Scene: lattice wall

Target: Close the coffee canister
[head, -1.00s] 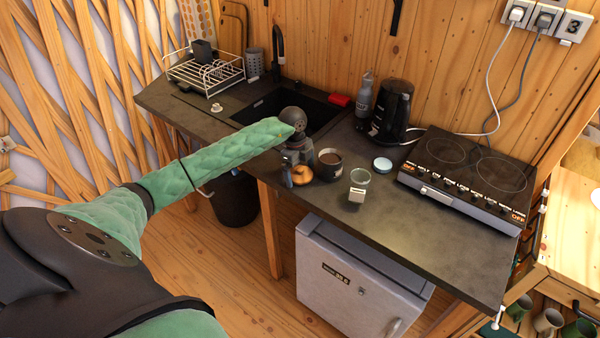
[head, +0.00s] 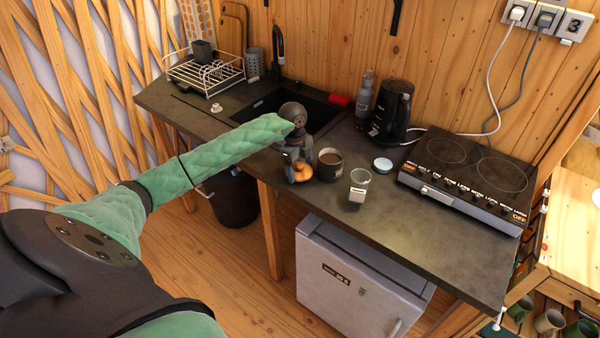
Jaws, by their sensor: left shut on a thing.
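A dark open canister (head: 329,166) with brown contents stands upright on the counter (head: 425,215). My left gripper (head: 301,168) points down just left of it, shut on a round orange-brown piece (head: 303,173) that looks like a wooden lid. The piece is beside the canister, not over its mouth; I cannot tell whether it touches the counter or the canister. The fingers partly hide it. My right gripper is out of view.
A clear glass with a white label (head: 358,188) and a small pale-blue round tin or lid (head: 383,165) stand to the right. A black kettle (head: 392,110) and a hob (head: 468,175) are beyond. The sink (head: 265,108) is behind my arm. The front counter is clear.

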